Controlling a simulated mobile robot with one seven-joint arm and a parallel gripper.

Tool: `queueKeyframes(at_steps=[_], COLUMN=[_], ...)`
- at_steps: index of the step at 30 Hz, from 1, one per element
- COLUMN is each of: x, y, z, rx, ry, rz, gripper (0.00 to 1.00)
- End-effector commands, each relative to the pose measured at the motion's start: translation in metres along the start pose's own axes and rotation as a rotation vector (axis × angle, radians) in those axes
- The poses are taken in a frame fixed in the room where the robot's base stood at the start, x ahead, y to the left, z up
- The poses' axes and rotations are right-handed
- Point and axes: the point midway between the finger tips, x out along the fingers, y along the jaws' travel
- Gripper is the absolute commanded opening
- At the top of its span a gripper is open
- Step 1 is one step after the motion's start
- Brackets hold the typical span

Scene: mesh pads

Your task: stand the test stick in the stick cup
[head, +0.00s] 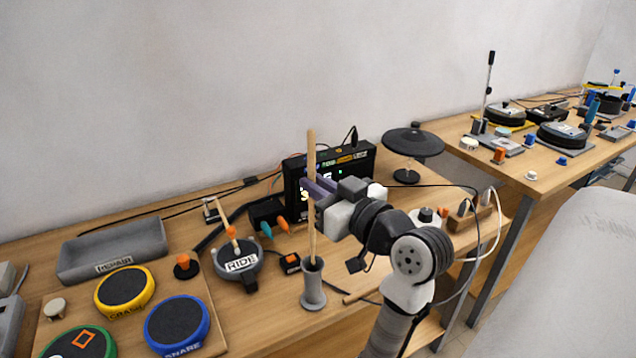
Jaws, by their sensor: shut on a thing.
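The test stick (312,242) is a light wooden rod standing nearly upright. My gripper (315,195) is shut on the stick around its middle, with the rod passing up and down beyond the jaws. The stick cup (313,290) is a grey narrow cup with a flared foot near the table's front edge. The stick's lower end meets the cup's mouth and appears to be inside it; how deep it sits is hidden by the cup wall.
A black display box (352,162) stands behind my gripper. A pad marked RIDE (237,264) and a small black-orange block (290,263) are left of the cup. Another wooden stick (361,292) lies to its right. A dark round pad on a stand (413,143) is at the back right.

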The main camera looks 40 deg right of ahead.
Motion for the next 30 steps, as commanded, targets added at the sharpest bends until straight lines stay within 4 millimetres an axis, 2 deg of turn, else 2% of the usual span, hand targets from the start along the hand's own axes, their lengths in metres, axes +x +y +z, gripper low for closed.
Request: queueKeyframes(at_steps=[1, 21, 30], x=[0.000, 0.000, 0.000], y=[0.000, 0.000, 0.000], z=[0.010, 0.076, 0.085], rx=[0.000, 0.000, -0.001], ry=[0.000, 0.000, 0.001], rz=[0.000, 0.000, 0.000], gripper=[0.00, 0.00, 0.00])
